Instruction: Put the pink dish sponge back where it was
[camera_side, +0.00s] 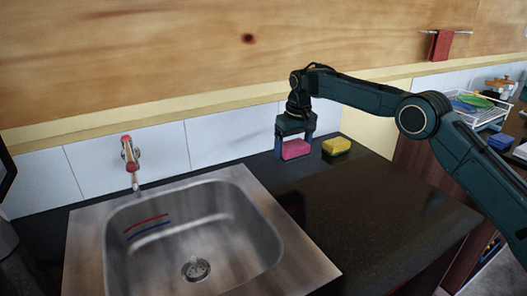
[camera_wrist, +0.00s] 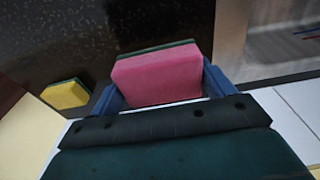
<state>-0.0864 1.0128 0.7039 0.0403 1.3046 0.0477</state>
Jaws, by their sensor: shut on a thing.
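The pink dish sponge (camera_side: 295,149) is between the blue fingers of my gripper (camera_side: 295,147), at the back of the dark counter near the tiled wall. My gripper points down and is shut on it. The sponge also shows in the wrist view (camera_wrist: 158,78), with a dark green layer along its far edge and a finger at each side. I cannot tell whether its underside touches the counter.
A yellow sponge (camera_side: 336,146) lies on the dark counter (camera_side: 375,205) just right of the pink one. A steel sink (camera_side: 110,235) with a red tap (camera_side: 130,152) is at the left. A white dish rack (camera_side: 476,106) stands far right. The counter's front right is clear.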

